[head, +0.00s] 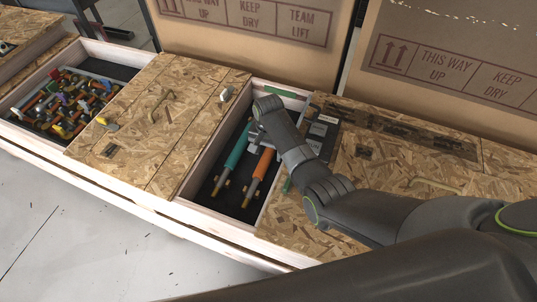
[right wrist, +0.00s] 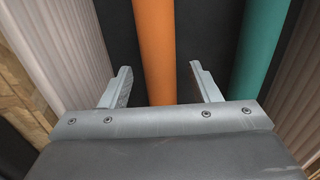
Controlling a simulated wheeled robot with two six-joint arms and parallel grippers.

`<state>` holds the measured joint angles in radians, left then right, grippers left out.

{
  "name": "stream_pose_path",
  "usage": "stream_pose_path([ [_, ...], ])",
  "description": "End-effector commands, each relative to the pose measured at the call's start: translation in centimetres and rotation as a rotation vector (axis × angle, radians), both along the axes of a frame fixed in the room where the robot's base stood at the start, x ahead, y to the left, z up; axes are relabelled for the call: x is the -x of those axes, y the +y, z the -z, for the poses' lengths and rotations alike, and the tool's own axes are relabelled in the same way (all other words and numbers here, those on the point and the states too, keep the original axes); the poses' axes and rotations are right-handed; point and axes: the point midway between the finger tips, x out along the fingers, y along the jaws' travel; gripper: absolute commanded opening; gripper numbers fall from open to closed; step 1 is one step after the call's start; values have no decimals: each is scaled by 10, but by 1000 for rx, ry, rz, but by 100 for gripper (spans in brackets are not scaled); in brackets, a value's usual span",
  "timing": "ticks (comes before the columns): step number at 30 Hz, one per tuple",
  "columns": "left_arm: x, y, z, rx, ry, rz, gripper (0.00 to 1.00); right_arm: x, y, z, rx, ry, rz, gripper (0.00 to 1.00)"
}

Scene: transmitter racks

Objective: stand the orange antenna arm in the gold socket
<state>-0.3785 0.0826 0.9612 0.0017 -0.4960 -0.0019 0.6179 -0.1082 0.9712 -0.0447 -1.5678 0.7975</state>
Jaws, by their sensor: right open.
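The orange antenna arm (head: 262,165) lies in an open, dark-lined compartment of a wooden crate, with a gold-coloured end towards me. A teal antenna arm (head: 236,148) lies beside it on the left. My right gripper (head: 259,142) is over the orange arm. In the right wrist view, my right gripper (right wrist: 160,75) is open, with one finger on each side of the orange arm (right wrist: 154,45) and gaps to both. The teal arm (right wrist: 262,50) is outside the right finger. I cannot make out the gold socket. My left gripper is not in view.
The compartment's pale wooden wall (head: 190,208) borders the arms closely. A chipboard lid (head: 135,125) covers the crate to the left. A bin of several coloured parts (head: 60,105) is farther left. Large cardboard boxes (head: 250,45) stand behind. The floor (head: 70,225) in front is clear.

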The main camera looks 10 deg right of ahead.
Motion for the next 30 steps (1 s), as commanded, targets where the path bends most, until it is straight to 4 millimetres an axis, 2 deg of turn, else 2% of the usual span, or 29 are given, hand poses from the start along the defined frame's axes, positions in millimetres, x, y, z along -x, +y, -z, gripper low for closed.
stream_pose_path([
  [3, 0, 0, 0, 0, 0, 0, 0, 0, 0, -1, 0, 0, 0, 54],
  [15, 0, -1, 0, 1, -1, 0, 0, 0, 0, -1, 1, -1, 0, 1],
  [24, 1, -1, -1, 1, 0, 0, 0, -1, 0, -5, 0, -2, 0, 0],
  [26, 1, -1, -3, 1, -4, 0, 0, -1, 0, -11, 0, -4, 0, 0],
  [30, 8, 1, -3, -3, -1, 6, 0, -2, 0, -37, -1, -6, 0, 0],
])
